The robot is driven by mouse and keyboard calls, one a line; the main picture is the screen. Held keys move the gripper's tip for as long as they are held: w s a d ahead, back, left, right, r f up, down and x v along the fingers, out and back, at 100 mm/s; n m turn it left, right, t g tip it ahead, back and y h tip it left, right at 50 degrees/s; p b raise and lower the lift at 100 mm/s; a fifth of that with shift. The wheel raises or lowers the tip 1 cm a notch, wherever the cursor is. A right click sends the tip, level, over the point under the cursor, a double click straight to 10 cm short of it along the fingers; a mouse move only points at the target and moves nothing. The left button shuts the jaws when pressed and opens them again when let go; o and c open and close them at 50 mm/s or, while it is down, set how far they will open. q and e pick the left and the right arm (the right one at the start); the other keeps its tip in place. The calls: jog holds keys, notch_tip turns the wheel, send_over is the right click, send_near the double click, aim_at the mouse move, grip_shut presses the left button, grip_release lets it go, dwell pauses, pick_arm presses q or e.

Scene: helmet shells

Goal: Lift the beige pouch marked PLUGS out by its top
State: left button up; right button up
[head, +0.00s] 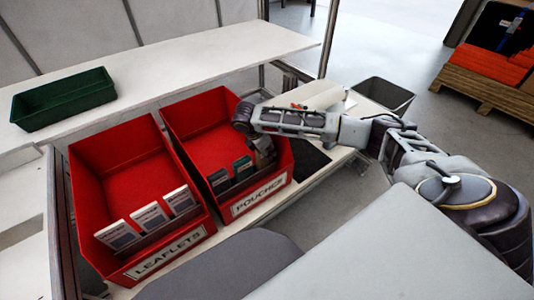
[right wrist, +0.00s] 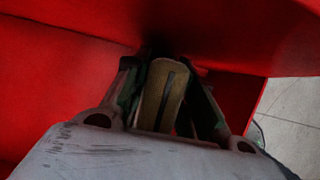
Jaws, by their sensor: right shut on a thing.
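My right gripper (head: 264,158) reaches down into the front right corner of the red bin labelled POUCHES (head: 262,196). In the right wrist view its fingers are shut on a beige pouch (right wrist: 152,92), which shows between them. No PLUGS marking can be read on it, and the gripper hides the pouch in the head view. Two dark green pouches stand to its left in the same bin, a left one (head: 220,181) and a middle one (head: 243,168). My left gripper is not in view.
The red LEAFLETS bin (head: 166,258) with several white leaflets (head: 150,217) stands to the left. A dark green tray (head: 64,100) sits on the white shelf (head: 200,65) behind. A grey bin (head: 385,95) stands beyond my right arm.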

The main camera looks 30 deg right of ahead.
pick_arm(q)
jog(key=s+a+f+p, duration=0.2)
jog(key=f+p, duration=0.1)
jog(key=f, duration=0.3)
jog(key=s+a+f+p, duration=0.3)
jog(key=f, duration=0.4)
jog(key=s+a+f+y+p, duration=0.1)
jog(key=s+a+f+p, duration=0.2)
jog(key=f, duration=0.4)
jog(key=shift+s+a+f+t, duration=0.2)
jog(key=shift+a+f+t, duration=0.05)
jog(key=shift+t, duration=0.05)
pick_arm(e)
notch_tip(320, 180, up, 27)
jog(key=shift+r, duration=0.15)
